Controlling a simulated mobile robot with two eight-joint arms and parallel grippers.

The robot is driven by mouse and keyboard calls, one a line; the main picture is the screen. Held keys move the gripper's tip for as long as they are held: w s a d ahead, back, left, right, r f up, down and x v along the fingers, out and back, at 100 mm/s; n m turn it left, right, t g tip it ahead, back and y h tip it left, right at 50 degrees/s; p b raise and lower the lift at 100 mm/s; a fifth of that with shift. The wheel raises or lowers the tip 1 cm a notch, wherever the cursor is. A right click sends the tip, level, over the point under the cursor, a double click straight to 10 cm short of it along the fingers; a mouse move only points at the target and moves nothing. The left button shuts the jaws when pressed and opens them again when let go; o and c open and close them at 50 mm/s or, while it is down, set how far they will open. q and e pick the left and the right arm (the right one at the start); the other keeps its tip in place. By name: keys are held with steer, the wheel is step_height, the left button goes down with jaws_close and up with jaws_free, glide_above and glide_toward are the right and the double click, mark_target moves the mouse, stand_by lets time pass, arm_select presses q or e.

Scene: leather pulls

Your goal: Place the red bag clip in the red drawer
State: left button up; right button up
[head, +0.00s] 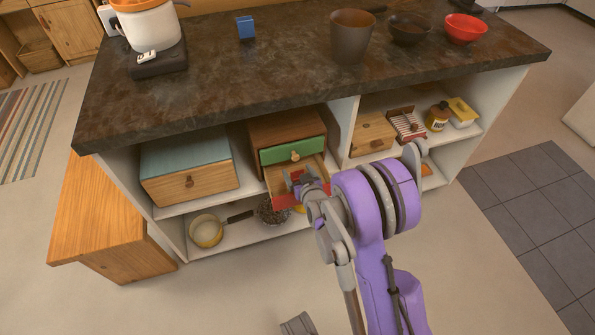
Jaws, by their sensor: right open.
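The red drawer (287,201) is the lower drawer of a small wooden chest on the shelf under the counter. It is pulled out, and its bare wooden inside shows left of my gripper. My right gripper (298,182) is open at the drawer, over its opening near the red front, and hides part of it. A small patch of red shows by the fingers; I cannot tell whether it is the red bag clip or part of the drawer. I see no clip clearly elsewhere.
A green drawer (292,151) sits shut above. A blue-topped wooden box (188,170) stands left, and another wooden box (372,134) stands right. A pan (206,231) is below. The dark counter (240,80) overhangs the shelves.

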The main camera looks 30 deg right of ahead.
steer(key=p+v, duration=0.1)
steer(key=v, duration=1)
steer(key=shift+s+a+r, duration=0.1)
steer(key=s+a+r+n+g+y, duration=0.1)
steer(key=s+a+r+g, duration=0.2)
steer(key=s+a, duration=0.3)
steer(key=s+a+r+n+g+y, duration=0.1)
steer(key=s+a+g, duration=0.4)
steer(key=s, duration=0.9)
step_height(320, 180, up, 2)
steer(key=shift+s+a+r+n+g+y, duration=0.25)
steer(key=shift+a+g+y, duration=0.2)
steer(key=shift+a, duration=0.3)
steer(key=shift+f, duration=0.1)
